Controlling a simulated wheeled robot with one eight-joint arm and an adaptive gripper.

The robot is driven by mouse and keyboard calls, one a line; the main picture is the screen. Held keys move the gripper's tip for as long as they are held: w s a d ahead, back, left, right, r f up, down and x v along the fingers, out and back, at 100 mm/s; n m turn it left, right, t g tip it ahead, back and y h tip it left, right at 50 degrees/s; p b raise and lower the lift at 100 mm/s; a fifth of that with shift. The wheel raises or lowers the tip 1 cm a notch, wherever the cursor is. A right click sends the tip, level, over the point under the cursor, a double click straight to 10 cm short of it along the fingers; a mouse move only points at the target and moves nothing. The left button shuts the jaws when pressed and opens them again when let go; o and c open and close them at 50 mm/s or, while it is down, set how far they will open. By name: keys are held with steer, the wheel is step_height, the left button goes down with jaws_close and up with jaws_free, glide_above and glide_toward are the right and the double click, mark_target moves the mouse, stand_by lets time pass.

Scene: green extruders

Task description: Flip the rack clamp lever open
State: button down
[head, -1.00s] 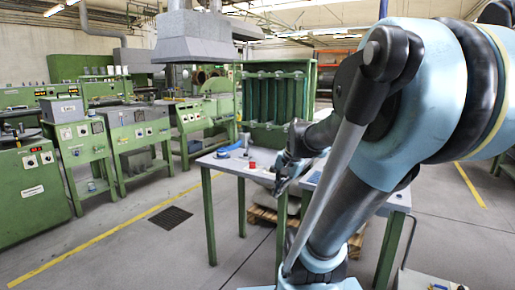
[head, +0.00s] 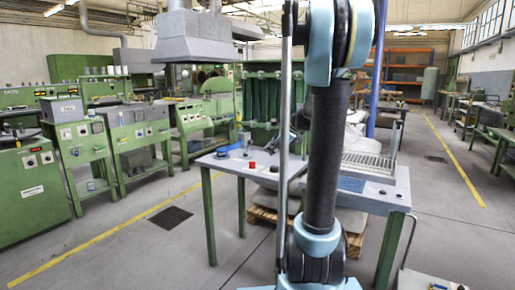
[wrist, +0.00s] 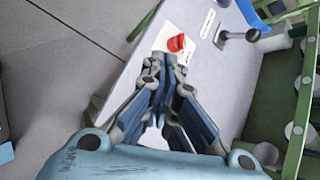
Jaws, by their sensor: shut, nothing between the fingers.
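In the wrist view, a grey lever with a black knob (wrist: 252,35) stands on the grey tabletop at the upper right. A blue curved handle (wrist: 251,14) lies just beyond it. I cannot tell for certain which is the rack clamp lever. The blue handle also shows in the head view (head: 229,147), at the table's left end. My gripper (wrist: 166,66) is shut and empty above the tabletop, apart from the lever and to its left in the wrist view.
A red knob (wrist: 176,43) on a pale plate sits near the fingertips in the wrist view. A green rack frame (head: 262,85) stands behind the table (head: 215,162). A wire tray (head: 368,164) is at the table's right.

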steer(key=w+d+m+t+y, duration=0.1)
steer(key=w+d+m, duration=0.1)
steer(key=w, duration=0.4)
steer(key=w+d+m+t, duration=0.1)
steer(key=w+d+m, duration=0.1)
steer(key=w+m, duration=0.3)
steer(key=shift+w+d+r+y, duration=0.2)
steer(key=shift+w+y, duration=0.2)
steer(key=shift+w, duration=0.85)
steer(key=shift+a, duration=0.1)
glide_toward(248, 148)
steer(key=f, duration=0.1)
steer(key=d+f, duration=0.1)
steer(key=s+f, duration=0.1)
steer(key=shift+d+f, duration=0.1)
steer(key=shift+d, duration=0.2)
steer(key=shift+w+a+r, duration=0.3)
steer(key=shift+w+a, duration=0.45)
steer(key=shift+w, duration=0.05)
steer(key=shift+w+a+r, duration=0.15)
steer(key=shift+w+a, duration=0.3)
steer(key=shift+w, duration=0.05)
steer(key=shift+d+r, duration=0.1)
steer(key=shift+d, duration=0.05)
steer(key=shift+w, duration=0.1)
